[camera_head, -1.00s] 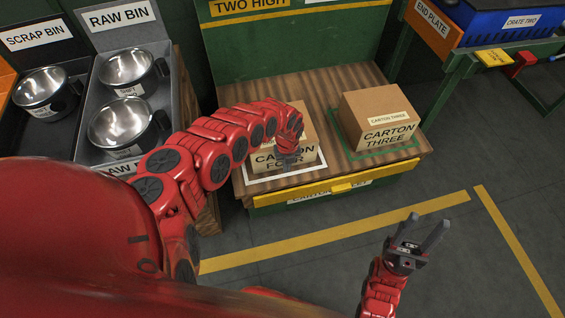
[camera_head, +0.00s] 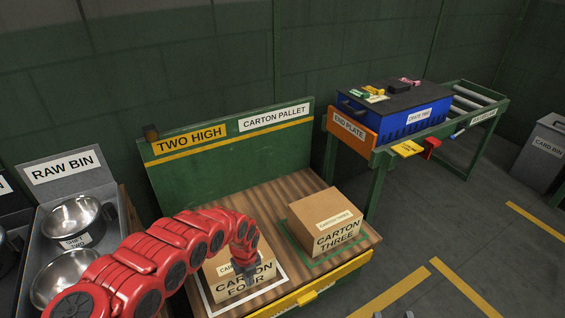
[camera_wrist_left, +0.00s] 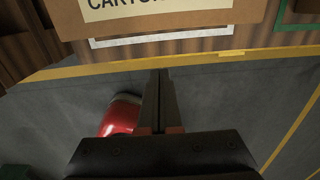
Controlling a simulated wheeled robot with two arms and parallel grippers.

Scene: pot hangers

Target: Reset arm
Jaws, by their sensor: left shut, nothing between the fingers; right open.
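My left arm reaches in from the lower left in the head view. Its left gripper (camera_head: 251,280) points down in front of carton four (camera_head: 224,265) and hides part of its label. In the left wrist view the left gripper (camera_wrist_left: 161,74) has its two dark fingers together with nothing between them. The lower face of carton four (camera_wrist_left: 200,22) is just beyond the fingertips in that picture; I cannot tell whether they touch. Only the tips of my right gripper (camera_head: 392,315) show at the bottom edge of the head view, apart and empty.
Carton three (camera_head: 325,222) sits in a green outline on the wooden carton pallet (camera_head: 275,200). The raw bin (camera_head: 38,215) with metal pots stands at left. A blue crate (camera_head: 400,115) rests on a roller stand at back right.

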